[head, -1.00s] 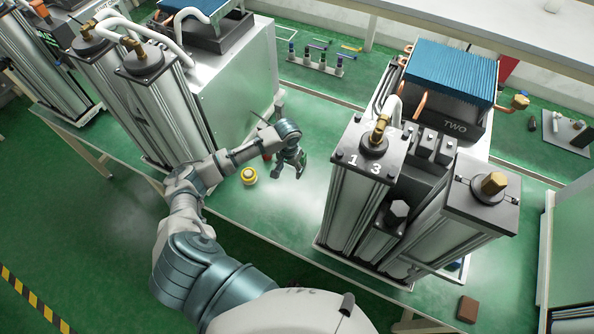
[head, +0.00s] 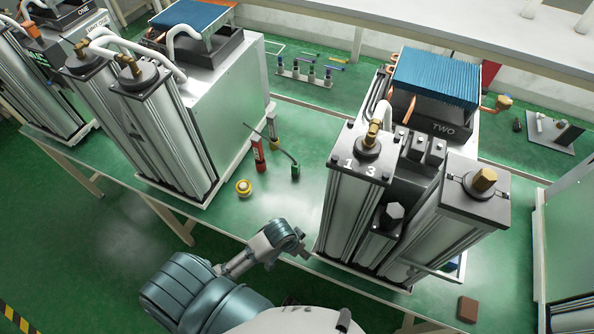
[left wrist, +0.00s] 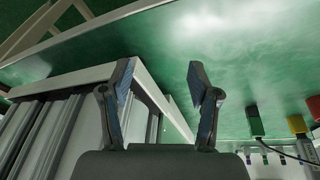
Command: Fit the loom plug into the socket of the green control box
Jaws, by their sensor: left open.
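A small green upright piece (head: 295,170) stands on the green bench. A thin dark cable arcs from its top to the back left. I cannot tell whether this is the loom plug or the control box, and I see no clear socket. A green block (left wrist: 254,121) shows at the right of the left wrist view. My left gripper (head: 303,249) is near the bench's front edge, well apart from the green piece and close to the left foot of the column unit. In the left wrist view its two fingers (left wrist: 159,78) are apart with nothing between them. My right gripper is not in view.
Column unit TWO (head: 345,205) stands right of the gripper; another column unit (head: 170,130) stands left. A rack (head: 304,75) is behind. The front-middle bench is clear.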

